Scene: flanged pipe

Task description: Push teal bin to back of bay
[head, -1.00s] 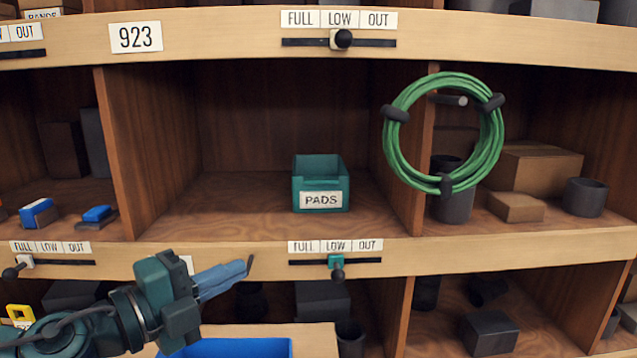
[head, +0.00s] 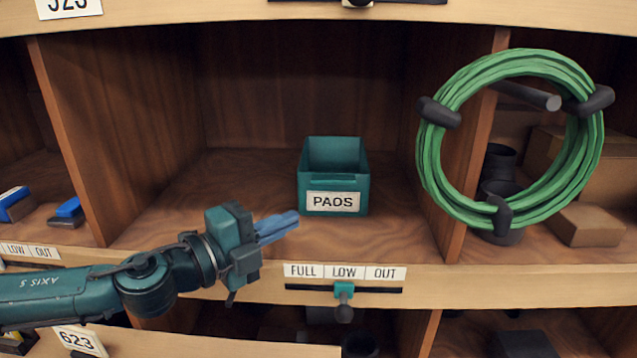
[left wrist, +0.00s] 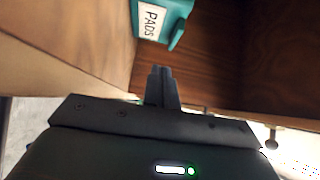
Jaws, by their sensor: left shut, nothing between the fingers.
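The teal bin (head: 333,170), labelled PADS, stands upright on the floor of the middle bay (head: 240,210), towards its front. Bare shelf floor shows behind and to the left of it. The bin also shows at the top of the left wrist view (left wrist: 174,18). My left gripper (head: 292,220) is shut and empty. In the head view its fingertips are just left of and below the bin's front left corner; a small gap seems to remain. In the left wrist view the fingertips (left wrist: 161,70) point towards the bin, apart from it. My right gripper is not in view.
A coil of green hose (head: 447,165) hangs on a peg at the bay's right divider (head: 465,150) and juts forward. The left divider (head: 115,140) bounds the bay. A FULL/LOW/OUT slider (head: 344,290) sits on the shelf edge below the bin.

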